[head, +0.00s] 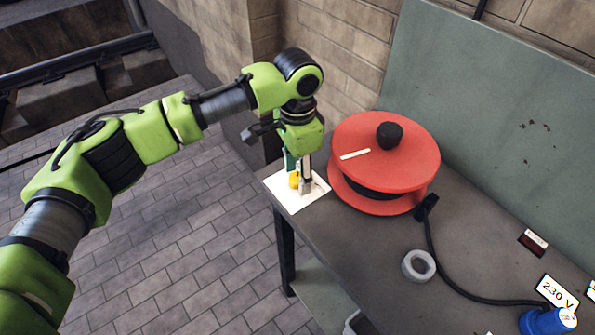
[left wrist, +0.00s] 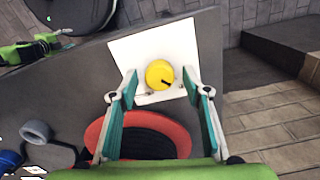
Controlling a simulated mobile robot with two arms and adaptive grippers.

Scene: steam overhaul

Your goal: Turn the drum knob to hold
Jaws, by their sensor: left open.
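A yellow knob (left wrist: 158,73) with a dark pointer mark sits on a white plate (left wrist: 125,55) at the table's corner; in the head view the knob (head: 294,180) is partly hidden by my left gripper (head: 299,183). The left gripper points down over the plate, open. In the left wrist view its two fingers (left wrist: 160,83) stand apart, one on each side of the knob, with gaps visible. I cannot tell whether they touch the plate. The plate's markings are too small to read. A red drum (head: 385,150) with a black knob (head: 389,135) on top stands beside the plate.
The grey table (head: 365,255) also holds a grey tape ring (head: 418,266), a black cable (head: 440,265), a blue plug (head: 548,320) and a 230 V label (head: 556,292). A green panel (head: 500,110) rises behind. The table's front middle is clear.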

